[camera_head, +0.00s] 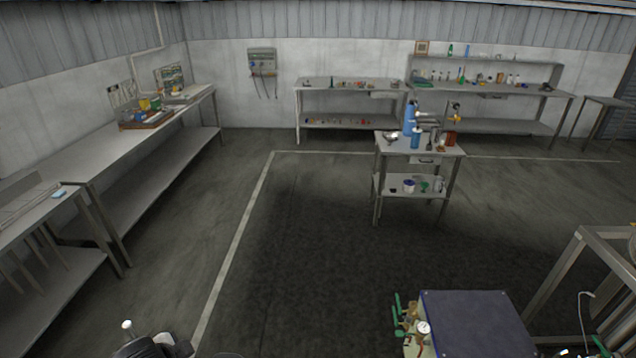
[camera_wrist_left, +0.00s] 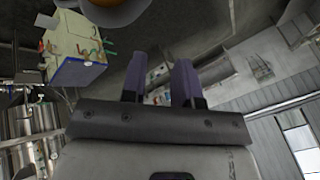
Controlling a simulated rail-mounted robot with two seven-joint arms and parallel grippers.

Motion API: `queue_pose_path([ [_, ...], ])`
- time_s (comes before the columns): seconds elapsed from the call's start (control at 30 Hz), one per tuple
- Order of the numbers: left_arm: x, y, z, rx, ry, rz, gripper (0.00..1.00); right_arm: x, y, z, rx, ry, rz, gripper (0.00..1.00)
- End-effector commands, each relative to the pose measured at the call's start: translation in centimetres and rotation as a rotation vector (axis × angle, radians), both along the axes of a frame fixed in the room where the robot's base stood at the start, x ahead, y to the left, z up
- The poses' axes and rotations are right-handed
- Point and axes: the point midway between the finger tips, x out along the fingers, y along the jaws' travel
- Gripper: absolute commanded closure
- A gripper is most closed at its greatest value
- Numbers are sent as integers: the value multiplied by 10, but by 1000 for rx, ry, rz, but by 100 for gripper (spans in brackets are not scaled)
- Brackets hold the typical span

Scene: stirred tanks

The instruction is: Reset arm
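My left gripper (camera_wrist_left: 160,65) shows in the left wrist view as two purple fingers. They stand apart with a gap between them, and nothing is held in the gap. Dark parts at the bottom left edge of the head view (camera_head: 150,347) look like my left arm; no fingers show there. My right gripper is in neither view. The task names no object.
A cream box with a dark lid and green-handled valves (camera_head: 475,325) stands close at bottom right, beside a metal frame (camera_head: 575,240). A small workbench with bottles (camera_head: 420,150) stands mid-floor. Benches line the left (camera_head: 110,160) and back walls. The middle floor is clear.

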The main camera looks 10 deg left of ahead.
Motion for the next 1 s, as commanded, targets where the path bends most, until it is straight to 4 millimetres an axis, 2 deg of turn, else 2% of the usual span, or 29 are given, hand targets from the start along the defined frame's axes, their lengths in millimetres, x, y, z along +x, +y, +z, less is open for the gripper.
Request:
queue_pose_path([
  [0.1,-7,-27,27,-8,-133,65,72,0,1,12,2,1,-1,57],
  [0.17,-17,-40,35,-25,-177,102,72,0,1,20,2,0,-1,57],
  [0.27,-39,-59,45,-67,-220,165,72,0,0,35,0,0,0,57],
  [0.37,-69,-77,49,-130,-218,232,72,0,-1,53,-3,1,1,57],
  [0.47,-106,-96,48,-213,-168,306,72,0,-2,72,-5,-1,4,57],
  [0.6,-159,-119,33,-315,-32,397,72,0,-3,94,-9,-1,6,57],
  [0.7,-190,-131,23,-351,57,445,72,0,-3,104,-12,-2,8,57],
  [0.87,-223,-140,14,-366,145,476,72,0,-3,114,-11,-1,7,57],
  [1.0,-223,-140,14,-366,145,476,72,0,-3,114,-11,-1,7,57],
])
